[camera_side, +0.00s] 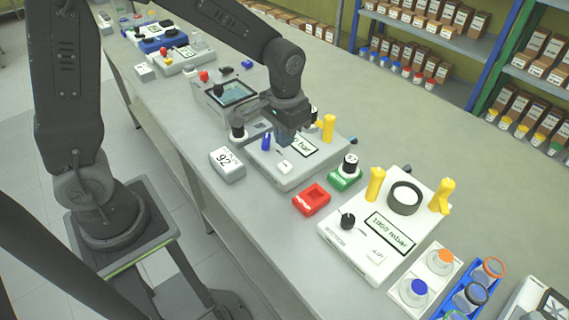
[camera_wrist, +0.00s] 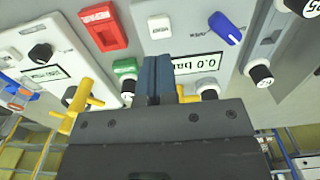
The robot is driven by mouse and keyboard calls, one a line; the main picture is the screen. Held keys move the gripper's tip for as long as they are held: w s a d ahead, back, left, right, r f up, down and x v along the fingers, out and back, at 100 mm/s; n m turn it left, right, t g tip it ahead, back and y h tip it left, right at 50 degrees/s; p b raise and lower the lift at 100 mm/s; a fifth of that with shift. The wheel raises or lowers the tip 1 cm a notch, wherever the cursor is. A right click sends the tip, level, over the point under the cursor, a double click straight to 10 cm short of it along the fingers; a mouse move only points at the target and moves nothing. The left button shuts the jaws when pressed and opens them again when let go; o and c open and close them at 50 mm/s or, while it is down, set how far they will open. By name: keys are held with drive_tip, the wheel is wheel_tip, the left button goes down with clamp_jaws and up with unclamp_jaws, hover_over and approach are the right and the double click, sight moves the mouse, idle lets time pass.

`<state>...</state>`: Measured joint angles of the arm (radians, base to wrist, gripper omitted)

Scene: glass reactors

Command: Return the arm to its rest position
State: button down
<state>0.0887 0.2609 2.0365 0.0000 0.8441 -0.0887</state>
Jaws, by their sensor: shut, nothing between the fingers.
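My gripper (camera_side: 285,137) is shut and empty, pointing down over a white device (camera_side: 292,176) whose display ends in "bar". In the wrist view my gripper's blue fingers (camera_wrist: 157,76) are together, in front of the same device (camera_wrist: 190,20), whose display reads "0.0 bar". The fingers hide part of the device front. A blue knob (camera_side: 266,141) on it stands just left of the fingers and shows clear of them in the wrist view (camera_wrist: 225,29). In the side view I cannot tell whether the fingertips touch the device.
A second white device (camera_side: 340,255) reading "1000 mbar" carries yellow valves (camera_side: 375,184). Between the devices are a red holder (camera_side: 311,200) and a green-based black knob (camera_side: 345,172). A timer box (camera_side: 227,164) stands at the bench edge. Capped bottles (camera_side: 441,260) stand at front right.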

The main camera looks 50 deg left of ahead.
drive_tip(key=s+a+r+t, duration=0.3)
drive_tip(key=s+r+t, duration=0.2)
drive_tip(key=s+r, duration=0.8)
drive_tip(key=shift+s+r+t, duration=0.2)
drive_tip(key=shift+s+t, duration=0.1)
drive_tip(key=shift+s, duration=1.15)
drive_tip(key=shift+a, duration=0.1)
